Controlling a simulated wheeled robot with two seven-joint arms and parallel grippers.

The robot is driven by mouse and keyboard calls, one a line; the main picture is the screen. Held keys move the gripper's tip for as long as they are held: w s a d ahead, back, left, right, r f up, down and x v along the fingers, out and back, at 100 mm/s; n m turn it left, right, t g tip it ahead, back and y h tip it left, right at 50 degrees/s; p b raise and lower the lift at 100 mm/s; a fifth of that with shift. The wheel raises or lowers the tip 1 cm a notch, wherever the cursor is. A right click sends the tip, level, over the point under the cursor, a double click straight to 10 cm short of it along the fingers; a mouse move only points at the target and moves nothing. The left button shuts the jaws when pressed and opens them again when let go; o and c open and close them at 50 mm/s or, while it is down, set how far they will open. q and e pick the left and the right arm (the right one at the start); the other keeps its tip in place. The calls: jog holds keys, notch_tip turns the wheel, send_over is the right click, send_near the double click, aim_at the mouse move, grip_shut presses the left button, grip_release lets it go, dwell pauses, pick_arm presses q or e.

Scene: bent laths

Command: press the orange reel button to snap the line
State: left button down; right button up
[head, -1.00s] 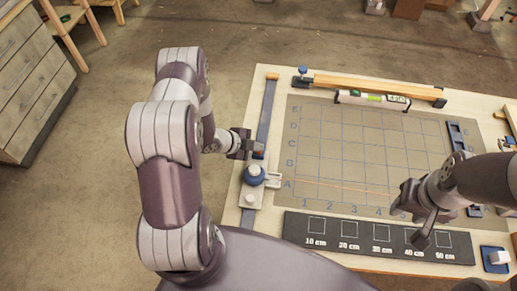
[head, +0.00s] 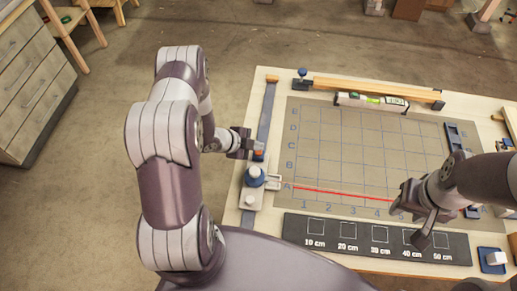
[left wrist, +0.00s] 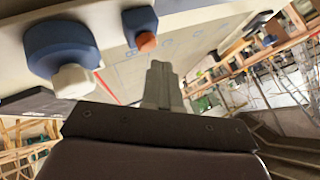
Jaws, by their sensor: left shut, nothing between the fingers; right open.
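The orange reel button (head: 258,153) sits on a blue base at the board's left side, beyond the round blue knob (head: 254,176). In the left wrist view the button (left wrist: 146,41) is just above my fingertips, with a small gap showing. My left gripper (head: 247,146) is shut and empty beside the button. A bold red line (head: 340,192) runs along row A from the reel towards the right; its right end is hidden by my right gripper. My right gripper (head: 408,222) is open over the board's front right.
The gridded sheet (head: 350,145) is mostly clear. A level (head: 372,102) and a wooden lath (head: 365,86) lie along the back. A black strip (head: 378,238) marked in centimetres lies in front. A blue block with a white top (head: 494,259) stands front right.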

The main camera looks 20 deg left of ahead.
aim_at(256, 154)
pick_arm(q)
notch_tip(256, 154, up, 5)
jog(key=p, duration=0.4)
dwell(0.3)
dwell(0.7)
